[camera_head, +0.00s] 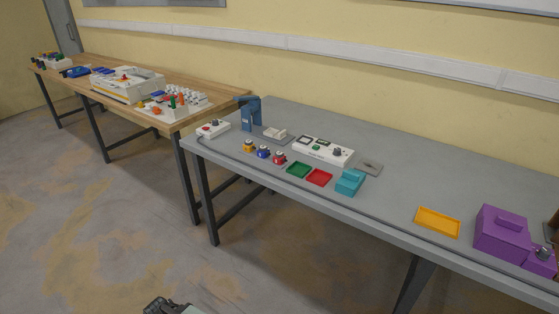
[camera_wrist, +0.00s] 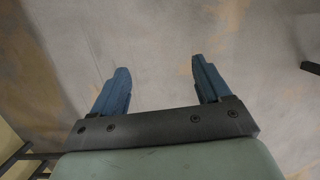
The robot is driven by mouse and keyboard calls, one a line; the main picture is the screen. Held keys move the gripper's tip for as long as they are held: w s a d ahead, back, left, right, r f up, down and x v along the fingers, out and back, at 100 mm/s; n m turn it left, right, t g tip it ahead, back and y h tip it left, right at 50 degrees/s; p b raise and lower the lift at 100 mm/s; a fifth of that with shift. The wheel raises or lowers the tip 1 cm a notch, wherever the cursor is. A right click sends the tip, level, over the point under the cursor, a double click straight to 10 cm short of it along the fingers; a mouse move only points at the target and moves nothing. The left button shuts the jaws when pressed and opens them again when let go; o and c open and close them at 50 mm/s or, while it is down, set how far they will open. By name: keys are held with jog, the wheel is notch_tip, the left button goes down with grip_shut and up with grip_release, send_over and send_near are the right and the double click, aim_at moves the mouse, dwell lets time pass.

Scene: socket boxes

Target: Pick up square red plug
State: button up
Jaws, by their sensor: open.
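I cannot make out a square red plug for certain. Small red and orange pieces (camera_head: 180,99) stand on a white socket box (camera_head: 170,108) at the near end of the wooden table, too small to tell their shape. My gripper (camera_wrist: 160,65) is open and empty in the wrist view, with its two blue fingers apart over bare floor. In the head view a dark part of my arm shows at the bottom edge, well in front of both tables.
The wooden table (camera_head: 215,92) also holds a larger white box (camera_head: 128,85) and blue items. The grey table (camera_head: 385,160) holds a red tray (camera_head: 319,177), a green tray (camera_head: 298,170), a yellow tray (camera_head: 437,222) and a purple box (camera_head: 500,236). Open floor lies before them.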

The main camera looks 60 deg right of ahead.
jog(key=w+d+r+t, duration=0.1)
jog(key=w+d+r, duration=0.55)
jog(key=w, duration=0.25)
jog(key=w+d+r+t, duration=0.2)
jog(key=w+d+r, duration=0.4)
jog(key=w+r, duration=0.3)
jog(key=w+d+r, duration=0.2)
jog(key=d, duration=0.4)
jog(key=w+d+r, duration=0.2)
jog(key=w+d, duration=0.1)
jog(key=d, duration=0.3)
notch_tip(320, 180, up, 27)
send_over(280, 153)
jog(key=shift+m, duration=0.3)
notch_tip(280, 153, down, 14)
jog(key=shift+r, duration=0.2)
jog(key=c, duration=1.2)
